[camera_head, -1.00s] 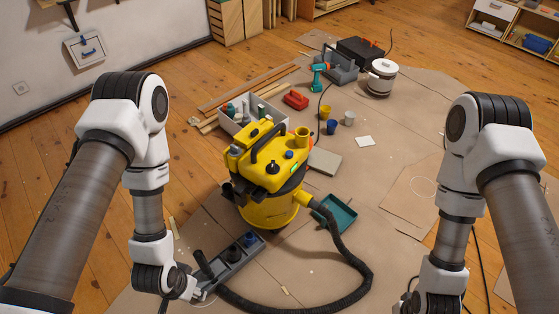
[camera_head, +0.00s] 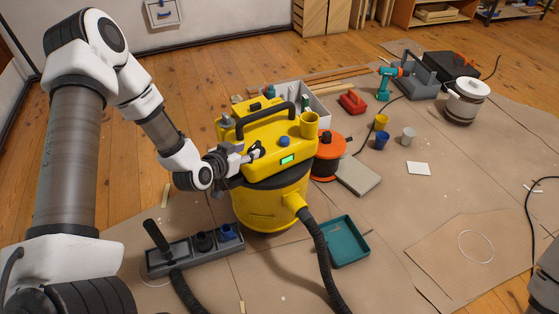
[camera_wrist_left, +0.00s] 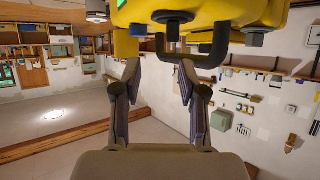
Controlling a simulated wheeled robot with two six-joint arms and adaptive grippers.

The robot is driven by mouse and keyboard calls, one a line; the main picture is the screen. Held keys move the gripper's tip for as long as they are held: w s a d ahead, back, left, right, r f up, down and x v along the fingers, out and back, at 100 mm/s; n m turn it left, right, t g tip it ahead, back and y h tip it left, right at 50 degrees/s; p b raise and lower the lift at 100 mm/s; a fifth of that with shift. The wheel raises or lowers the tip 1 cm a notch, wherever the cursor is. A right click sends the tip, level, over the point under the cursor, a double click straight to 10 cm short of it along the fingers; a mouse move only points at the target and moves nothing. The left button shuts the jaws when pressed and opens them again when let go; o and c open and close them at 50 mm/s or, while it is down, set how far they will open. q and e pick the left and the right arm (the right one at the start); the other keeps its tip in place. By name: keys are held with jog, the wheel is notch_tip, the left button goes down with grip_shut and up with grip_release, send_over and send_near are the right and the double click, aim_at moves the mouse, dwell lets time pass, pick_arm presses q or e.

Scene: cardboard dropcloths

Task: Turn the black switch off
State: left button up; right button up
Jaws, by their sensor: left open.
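The yellow vacuum (camera_head: 262,205) stands upright on the dropcloth in the head view. A small black switch (camera_head: 257,149) is on its yellow top, left of a blue knob (camera_head: 284,141) and above a green display (camera_head: 289,159). My left gripper (camera_head: 247,157) is open at the vacuum's left front side, close to the switch; contact cannot be told. In the left wrist view, the open fingers (camera_wrist_left: 158,72) have nothing between them. A black knob (camera_wrist_left: 172,18), probably the switch, and the black handle (camera_wrist_left: 218,45) show beyond them. My right gripper is out of view.
A grey tool caddy (camera_head: 195,253) lies left of the vacuum, a teal tray (camera_head: 344,242) right of it. The black hose (camera_head: 322,265) runs forward. An orange reel (camera_head: 326,155) and a grey box (camera_head: 315,108) stand close behind. The dropcloth at right is mostly clear.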

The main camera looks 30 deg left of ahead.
aim_at(255, 145)
pick_arm(q)
jog(key=shift+w+a+f+n+b, duration=0.15)
jog(key=shift+a+f+b, duration=0.1)
jog(key=shift+f+b, duration=0.15)
jog(key=shift+w+a+f+n+b, duration=0.15)
jog(key=shift+a+f+b, duration=0.1)
jog(key=shift+f, duration=0.2)
jog(key=shift+a+t+b, duration=0.25)
jog(key=shift+t+b, duration=0.05)
jog(key=b+x, duration=0.3)
jog(key=x, duration=0.4)
jog(key=shift+r, duration=0.15)
jog(key=shift+w, duration=0.4)
grip_shut()
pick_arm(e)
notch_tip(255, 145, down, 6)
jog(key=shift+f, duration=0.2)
